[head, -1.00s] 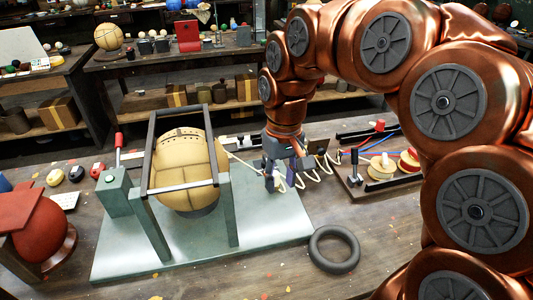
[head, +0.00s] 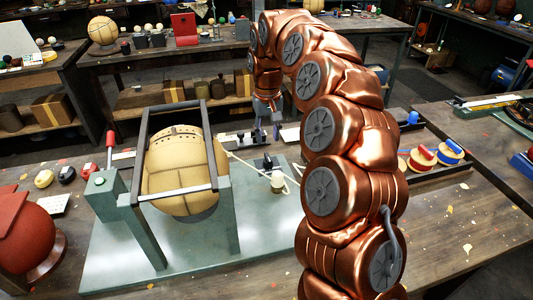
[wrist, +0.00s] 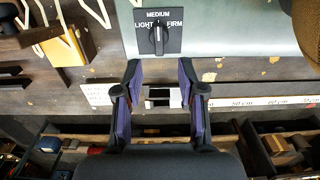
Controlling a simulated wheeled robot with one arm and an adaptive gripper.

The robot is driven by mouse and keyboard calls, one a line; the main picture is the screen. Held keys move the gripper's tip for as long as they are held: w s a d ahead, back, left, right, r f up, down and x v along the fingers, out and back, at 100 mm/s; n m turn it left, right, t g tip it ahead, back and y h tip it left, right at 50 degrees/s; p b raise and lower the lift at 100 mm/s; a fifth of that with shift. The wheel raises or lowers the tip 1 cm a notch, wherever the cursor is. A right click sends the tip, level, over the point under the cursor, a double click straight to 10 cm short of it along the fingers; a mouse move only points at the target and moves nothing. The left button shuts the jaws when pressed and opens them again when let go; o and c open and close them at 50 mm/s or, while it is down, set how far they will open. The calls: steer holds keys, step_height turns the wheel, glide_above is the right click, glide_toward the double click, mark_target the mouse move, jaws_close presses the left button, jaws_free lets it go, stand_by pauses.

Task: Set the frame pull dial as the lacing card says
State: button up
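The frame pull dial (wrist: 158,38) is a black knob on a dark plate marked LIGHT, MEDIUM and FIRM. Its bar stands upright in the wrist view, in line with MEDIUM. My gripper (wrist: 160,75) is open and empty, its two fingers apart just below the dial plate and not touching the knob. In the head view my gripper (head: 267,128) hangs at the far side of the green lacing frame base (head: 130,262). A tan leather ball (head: 178,172) sits in the frame. A small white card (wrist: 97,95) lies left of my fingers; its writing is unreadable.
Pale lace (head: 246,164) runs from the ball toward a small post (head: 278,182). A measuring strip (wrist: 265,101) lies along the bench's far edge. A red ball (head: 30,240) stands at the left. Thread spools (head: 421,158) sit on a board at the right.

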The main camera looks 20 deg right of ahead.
mark_target(268, 157)
steer(key=shift+d+f+p, duration=0.1)
steer(key=shift+f+p, duration=0.75)
steer(key=shift+f, duration=2.95)
jaws_close()
